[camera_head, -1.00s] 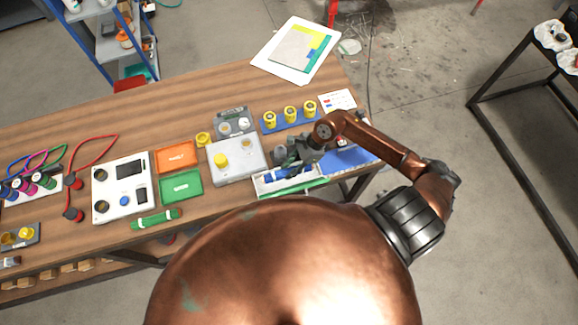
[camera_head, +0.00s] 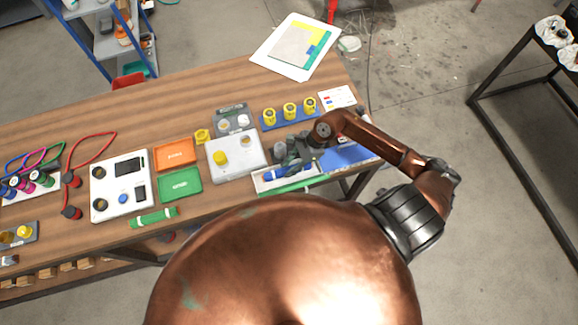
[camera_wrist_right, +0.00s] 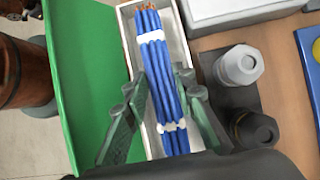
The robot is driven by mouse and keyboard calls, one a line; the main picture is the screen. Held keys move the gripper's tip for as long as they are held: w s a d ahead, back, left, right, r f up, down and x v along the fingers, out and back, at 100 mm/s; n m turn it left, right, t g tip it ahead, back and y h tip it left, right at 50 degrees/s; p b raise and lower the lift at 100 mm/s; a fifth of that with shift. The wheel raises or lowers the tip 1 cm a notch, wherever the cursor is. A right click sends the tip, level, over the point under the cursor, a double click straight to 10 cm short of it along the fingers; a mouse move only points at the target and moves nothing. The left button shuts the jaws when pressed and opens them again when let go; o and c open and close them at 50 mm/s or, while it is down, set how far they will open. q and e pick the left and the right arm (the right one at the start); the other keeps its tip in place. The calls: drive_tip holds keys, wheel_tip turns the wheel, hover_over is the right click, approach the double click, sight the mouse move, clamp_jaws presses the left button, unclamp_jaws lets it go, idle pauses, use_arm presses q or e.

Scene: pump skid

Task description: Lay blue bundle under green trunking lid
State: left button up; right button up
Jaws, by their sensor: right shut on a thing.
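The blue bundle (camera_wrist_right: 160,70) is several blue rods with copper-coloured ends, tied by white bands. It lies lengthwise within the outline of the white trunking (camera_wrist_right: 126,22); whether it touches the floor is unclear. The green trunking lid (camera_wrist_right: 85,60) stands open along the trunking's left side in the wrist view. My right gripper (camera_wrist_right: 163,95) is shut on the bundle, a finger on each side. In the head view, the right gripper (camera_head: 300,150) is over the trunking and partly hides the bundle (camera_head: 285,173); the lid (camera_head: 300,188) shows as a green strip. My left gripper is out of view.
A grey fitting (camera_wrist_right: 240,65) and a dark fitting (camera_wrist_right: 255,130) stand close to the trunking. A light grey box (camera_head: 236,157), an orange tray (camera_head: 174,153), a green tray (camera_head: 180,185) and a green bundle (camera_head: 154,218) lie left along the bench.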

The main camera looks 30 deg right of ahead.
drive_tip(key=shift+f+b, duration=0.55)
drive_tip(key=shift+f, duration=0.1)
drive_tip(key=shift+f+b, duration=1.2)
drive_tip(key=shift+f, duration=0.15)
drive_tip(key=o, duration=1.1)
